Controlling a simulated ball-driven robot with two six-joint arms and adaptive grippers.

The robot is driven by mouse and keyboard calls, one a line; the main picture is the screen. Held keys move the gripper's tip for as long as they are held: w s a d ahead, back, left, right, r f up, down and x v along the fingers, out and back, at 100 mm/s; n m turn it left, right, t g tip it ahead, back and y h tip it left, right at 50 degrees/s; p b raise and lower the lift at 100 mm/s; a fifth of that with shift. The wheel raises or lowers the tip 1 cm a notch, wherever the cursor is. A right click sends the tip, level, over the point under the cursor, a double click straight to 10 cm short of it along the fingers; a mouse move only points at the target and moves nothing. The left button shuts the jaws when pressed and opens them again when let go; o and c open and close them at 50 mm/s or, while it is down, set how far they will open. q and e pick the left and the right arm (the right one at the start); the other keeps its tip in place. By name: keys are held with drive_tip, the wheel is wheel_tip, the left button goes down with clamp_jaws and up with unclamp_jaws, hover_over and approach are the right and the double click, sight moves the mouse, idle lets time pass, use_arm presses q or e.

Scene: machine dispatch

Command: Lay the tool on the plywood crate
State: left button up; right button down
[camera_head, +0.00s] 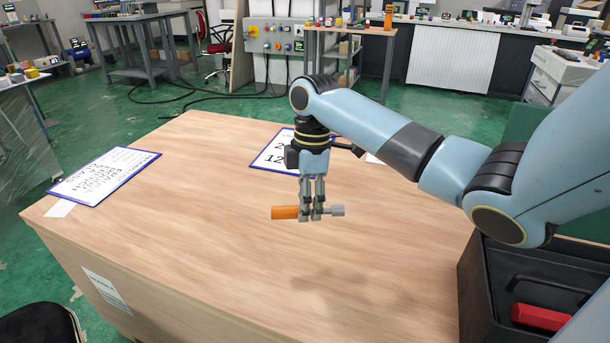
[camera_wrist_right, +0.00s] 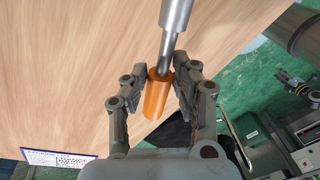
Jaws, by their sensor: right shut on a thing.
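The tool has an orange handle and a grey metal end; it shows in the head view (camera_head: 286,212) and in the right wrist view (camera_wrist_right: 158,96). My right gripper (camera_head: 311,214) is shut on it, and the tool lies level across the fingers, orange end to the left. The plywood crate (camera_head: 200,190) has a wide, bare wooden top. The tool is over this top, and a shadow on the wood below and to the right suggests it is held above the surface. In the right wrist view the fingers (camera_wrist_right: 158,88) flank the handle. My left gripper is out of view.
A clipboard sheet (camera_head: 105,176) lies at the crate's left edge, and another (camera_head: 275,153) lies behind my right gripper. A dark toolbox (camera_head: 477,290) with a red item (camera_head: 540,317) stands at the right. The front middle of the crate top is clear.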

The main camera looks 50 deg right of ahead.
drive_tip(key=b, duration=0.2)
hover_over(258, 256)
drive_tip(key=f, duration=0.6)
drive_tip(key=shift+w+d+f, duration=0.1)
drive_tip(key=shift+d+f, duration=0.1)
drive_tip(key=shift+f, duration=0.05)
wheel_tip(258, 256, down, 4)
drive_tip(key=shift+f+b, duration=0.1)
drive_tip(key=shift+b, duration=0.65)
drive_tip(key=c, duration=1)
unclamp_jaws()
drive_tip(key=shift+c, duration=0.2)
